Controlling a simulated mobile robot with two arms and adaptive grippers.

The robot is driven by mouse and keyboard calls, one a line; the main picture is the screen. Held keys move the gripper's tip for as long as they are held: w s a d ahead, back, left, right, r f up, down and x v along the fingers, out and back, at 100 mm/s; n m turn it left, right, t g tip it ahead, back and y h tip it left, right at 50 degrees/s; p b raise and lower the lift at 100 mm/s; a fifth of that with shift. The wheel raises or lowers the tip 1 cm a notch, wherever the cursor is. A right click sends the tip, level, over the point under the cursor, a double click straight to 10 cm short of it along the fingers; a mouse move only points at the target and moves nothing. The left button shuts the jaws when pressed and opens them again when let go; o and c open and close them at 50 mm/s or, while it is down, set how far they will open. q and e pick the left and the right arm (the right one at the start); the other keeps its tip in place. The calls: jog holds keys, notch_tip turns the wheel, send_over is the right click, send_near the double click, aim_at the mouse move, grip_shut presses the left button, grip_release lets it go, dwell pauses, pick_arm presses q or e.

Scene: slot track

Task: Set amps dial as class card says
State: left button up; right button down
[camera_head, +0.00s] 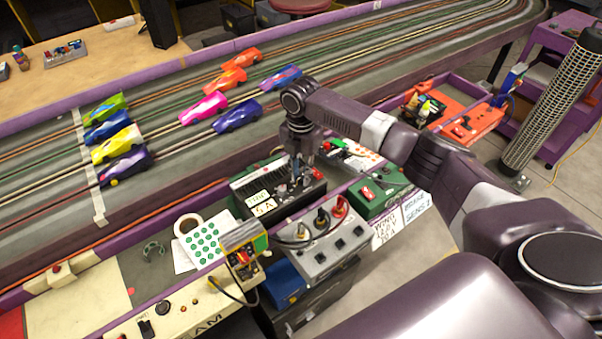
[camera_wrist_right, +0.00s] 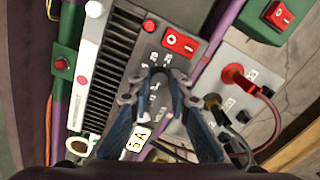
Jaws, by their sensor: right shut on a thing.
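The power supply (camera_wrist_right: 115,45) is a dark box with black vent fins and a red rocker switch (camera_wrist_right: 180,42). In the head view it stands by the track (camera_head: 258,178). My right gripper (camera_wrist_right: 158,78) reaches down onto its panel, fingertips closed around a small dark knob, the amps dial by its place; the fingers hide most of it and its pointer. Scale numbers show beside the tips, too small to read surely. A white card reading "5 A" (camera_wrist_right: 137,140) lies on the box; it also shows in the head view (camera_head: 264,208). My right gripper is above the box there (camera_head: 303,172).
A grey box with red and black plugs (camera_head: 322,238) stands close in front. A green box with a red switch (camera_head: 378,190) is to the right. Several toy cars (camera_head: 203,108) sit on the slot track. A tape roll (camera_head: 188,225) lies left.

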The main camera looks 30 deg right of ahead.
jog(key=shift+r+m+p, duration=0.2)
jog(key=shift+m+p, duration=0.5)
jog(key=shift+p, duration=0.35)
jog(key=m+p, duration=0.7)
jog(key=m, duration=0.1)
jog(key=m+p, duration=0.2)
jog(key=m, duration=0.1)
jog(key=shift+m, duration=0.3)
jog(key=m+p, duration=0.2)
jog(key=m, duration=0.1)
jog(key=shift+m, duration=0.3)
jog(key=m+p, duration=0.1)
jog(key=m, duration=0.2)
jog(key=shift+m+p, duration=0.3)
jog(key=shift+p, duration=0.1)
jog(key=m+p, duration=0.1)
jog(key=m, duration=0.2)
jog(key=shift+w+f+m+p, duration=0.1)
jog(key=shift+m+p, duration=0.35)
jog(key=shift+m, duration=1.25)
